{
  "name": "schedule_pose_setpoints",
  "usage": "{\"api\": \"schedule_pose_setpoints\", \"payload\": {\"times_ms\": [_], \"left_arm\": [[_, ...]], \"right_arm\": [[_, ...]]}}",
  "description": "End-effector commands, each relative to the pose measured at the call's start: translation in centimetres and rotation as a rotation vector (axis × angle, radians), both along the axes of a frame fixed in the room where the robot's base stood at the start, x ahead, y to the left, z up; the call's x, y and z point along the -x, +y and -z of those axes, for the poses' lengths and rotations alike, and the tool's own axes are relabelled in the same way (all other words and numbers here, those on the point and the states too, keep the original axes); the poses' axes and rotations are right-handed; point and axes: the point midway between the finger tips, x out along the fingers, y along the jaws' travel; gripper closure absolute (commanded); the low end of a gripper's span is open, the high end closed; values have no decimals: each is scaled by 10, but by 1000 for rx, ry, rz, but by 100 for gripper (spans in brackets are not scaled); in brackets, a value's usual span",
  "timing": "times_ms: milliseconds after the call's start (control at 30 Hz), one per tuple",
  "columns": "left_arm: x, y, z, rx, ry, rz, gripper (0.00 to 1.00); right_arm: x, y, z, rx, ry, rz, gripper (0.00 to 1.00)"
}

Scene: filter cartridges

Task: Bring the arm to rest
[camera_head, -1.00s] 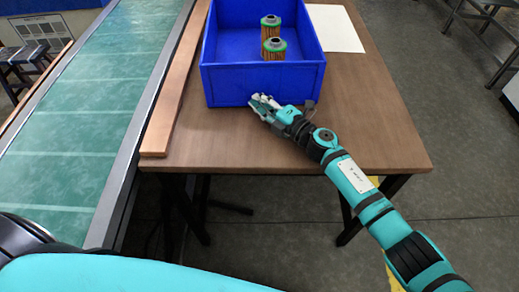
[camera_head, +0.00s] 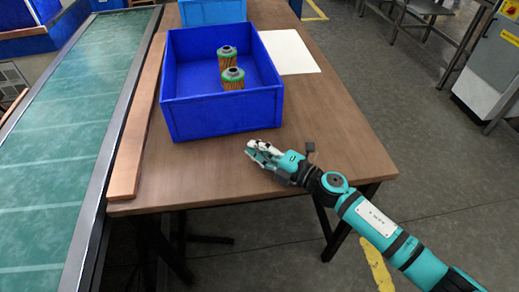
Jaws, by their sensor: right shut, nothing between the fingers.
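My right arm reaches in from the lower right. Its gripper (camera_head: 257,149) is shut and empty, over the front part of the brown table (camera_head: 340,135). It is in front of the blue bin (camera_head: 215,121) and apart from it in the picture. Two filter cartridges with green end caps and orange-brown pleats stand upright in the bin: a nearer one (camera_head: 233,80) and a farther one (camera_head: 227,57). The nearer one partly covers the farther one. My left gripper is not in view.
A green conveyor (camera_head: 60,140) with a wooden rail (camera_head: 135,135) runs along the left. A white sheet (camera_head: 288,52) lies right of the bin. A lighter blue bin (camera_head: 212,11) stands behind. The table's right part is bare. A grey cabinet (camera_head: 490,65) stands at far right.

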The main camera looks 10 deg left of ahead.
Motion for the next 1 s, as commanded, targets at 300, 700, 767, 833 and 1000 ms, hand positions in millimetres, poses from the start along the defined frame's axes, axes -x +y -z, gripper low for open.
{"api": "schedule_pose_setpoints", "payload": {"times_ms": [300,700,767,833,1000], "left_arm": [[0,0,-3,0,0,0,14],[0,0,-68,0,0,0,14],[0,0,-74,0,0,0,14],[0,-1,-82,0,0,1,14],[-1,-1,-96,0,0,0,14]], "right_arm": [[5,-9,-4,0,-1,-1,100],[5,-9,-68,-1,0,0,100],[5,-9,-74,0,0,0,100],[5,-9,-82,0,0,0,100],[5,-9,-96,0,0,0,100]]}}
